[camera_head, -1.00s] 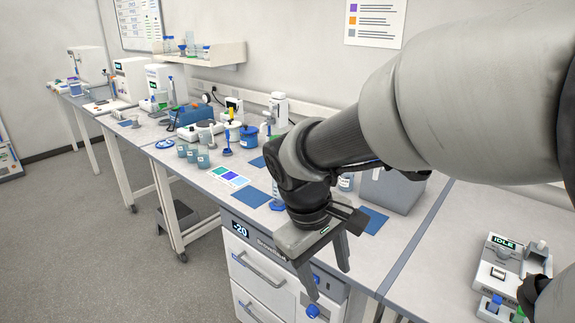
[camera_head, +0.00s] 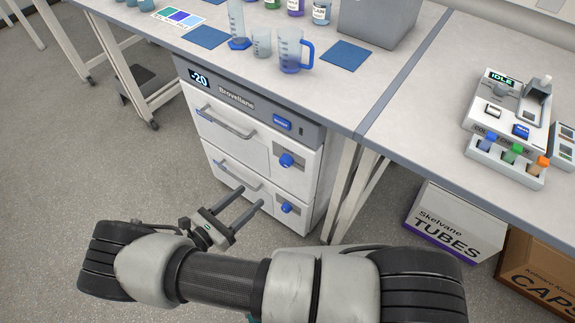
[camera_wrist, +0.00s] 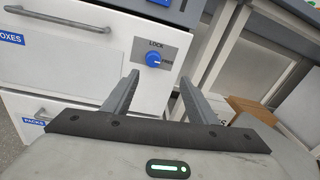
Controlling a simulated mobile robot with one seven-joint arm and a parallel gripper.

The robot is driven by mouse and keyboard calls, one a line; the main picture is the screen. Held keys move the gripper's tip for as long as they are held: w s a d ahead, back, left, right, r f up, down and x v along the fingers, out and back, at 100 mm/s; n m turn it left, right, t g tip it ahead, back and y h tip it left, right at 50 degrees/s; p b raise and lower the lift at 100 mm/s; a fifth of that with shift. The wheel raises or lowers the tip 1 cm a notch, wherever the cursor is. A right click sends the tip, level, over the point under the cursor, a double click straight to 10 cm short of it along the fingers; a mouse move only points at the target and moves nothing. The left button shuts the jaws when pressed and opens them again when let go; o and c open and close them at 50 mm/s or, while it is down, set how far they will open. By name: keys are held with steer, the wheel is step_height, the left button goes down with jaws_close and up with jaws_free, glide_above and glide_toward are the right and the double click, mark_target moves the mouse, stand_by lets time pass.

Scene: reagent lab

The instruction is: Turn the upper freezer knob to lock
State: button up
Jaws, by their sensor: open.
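The white freezer (camera_head: 265,128) stands under the bench with two drawers, each with a blue knob at its right. The upper knob (camera_head: 287,160) also shows in the wrist view (camera_wrist: 153,59), on a grey plate marked LOCK above and FREE to the right. Its pale mark seems to face FREE. The lower knob (camera_head: 287,208) shows in the head view. My gripper (camera_head: 251,197) is open and empty in front of the freezer, below the upper knob's height in the picture. In the wrist view its fingers (camera_wrist: 158,77) point toward the upper knob, which lies just beyond the tips, untouched.
Drawer handles (camera_head: 226,122) stick out left of the knobs. Bench legs (camera_head: 345,190) stand right of the freezer. A TUBES box (camera_head: 452,222) and a brown box (camera_head: 540,265) sit on the floor at right. Glassware (camera_head: 292,50) stands on the bench above. Floor before the freezer is clear.

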step_height(320, 180, down, 2)
steer(key=f+n+t, duration=0.1)
steer(key=n, duration=0.1)
glide_toward(283, 165)
steer(key=shift+y, duration=0.4)
steer(key=x, duration=0.9)
steer(key=shift+s+d+r, duration=0.15)
steer(key=shift+d+r, duration=0.05)
steer(key=shift+r, duration=0.2)
steer(key=c, duration=1.1)
